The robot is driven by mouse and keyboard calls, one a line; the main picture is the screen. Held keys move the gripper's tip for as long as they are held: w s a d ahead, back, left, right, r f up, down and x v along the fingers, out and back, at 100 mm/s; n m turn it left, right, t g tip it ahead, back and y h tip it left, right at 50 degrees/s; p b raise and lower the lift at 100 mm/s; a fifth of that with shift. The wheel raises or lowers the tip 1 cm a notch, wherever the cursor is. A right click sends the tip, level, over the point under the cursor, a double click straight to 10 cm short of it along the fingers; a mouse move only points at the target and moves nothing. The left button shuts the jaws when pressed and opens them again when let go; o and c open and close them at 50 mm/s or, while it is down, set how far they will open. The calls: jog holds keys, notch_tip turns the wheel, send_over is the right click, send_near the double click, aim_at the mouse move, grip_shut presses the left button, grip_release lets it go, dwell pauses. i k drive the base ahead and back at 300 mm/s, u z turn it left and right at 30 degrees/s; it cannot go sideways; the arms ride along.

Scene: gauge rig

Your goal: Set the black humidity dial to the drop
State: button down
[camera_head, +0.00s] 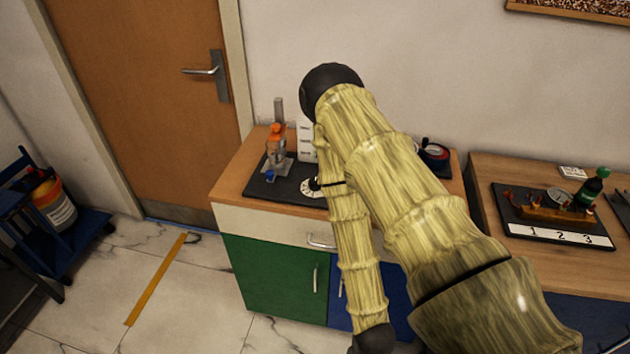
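A round white dial face with dark marks (308,190) lies on a dark mat (262,188) on the cabinet top. A small black part, which may be the black humidity dial's knob, shows at its right side, partly hidden by my arm. The dial's setting and any drop mark are too small to read. My arm crosses the middle of the view, covering the centre of the cabinet top. A black joint shows at its lower end near the bottom edge. My gripper's fingers do not show.
An orange-topped bottle (276,146) and a white block (306,140) stand behind the dial. A dark round device (433,153) sits right of my arm. A numbered board (555,232) lies on the right table. Open floor lies left of the cabinet.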

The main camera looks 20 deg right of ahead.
aim_at(313, 181)
jog(key=z, duration=0.75)
